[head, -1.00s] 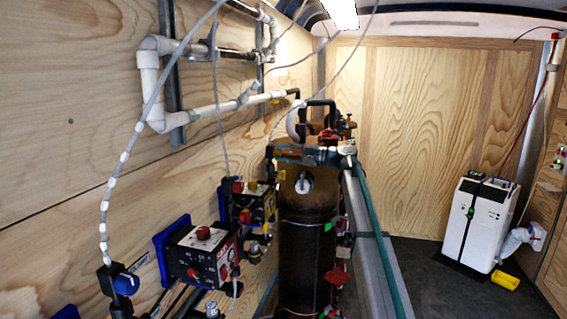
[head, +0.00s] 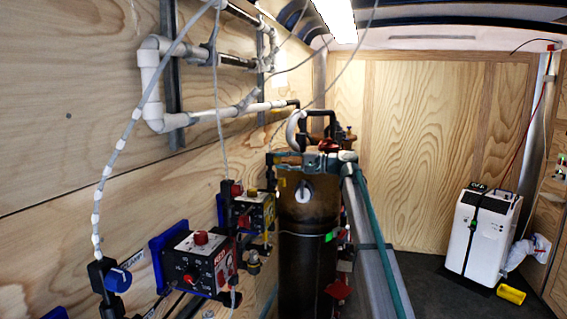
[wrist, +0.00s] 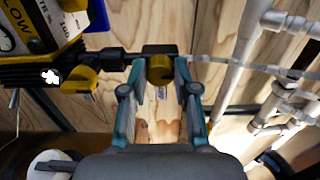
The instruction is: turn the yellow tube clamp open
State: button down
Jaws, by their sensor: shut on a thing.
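The yellow tube clamp (wrist: 160,70) has a yellow knob on a black body and shows in the wrist view, with a thin clear tube running right from it. My gripper (wrist: 160,86) has teal fingers, one on each side of the yellow knob, and is shut on it. The fingers hide the sides of the knob. I cannot make out the gripper or the clamp clearly in the head view.
A yellow-fronted box (wrist: 35,28) sits close left of the clamp, with another yellow knob (wrist: 80,80) beside it. White pipes (wrist: 245,60) run along the plywood wall at right. In the head view, a brown cylinder (head: 307,265) stands beside the boxes.

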jog(key=c, duration=0.9)
grip_release()
jog(key=shift+o, duration=0.2)
jog(key=shift+d, duration=0.15)
jog(key=s+d, duration=0.2)
jog(key=d, duration=0.9)
jog(key=shift+s+d, duration=0.15)
jog(key=shift+d, duration=0.1)
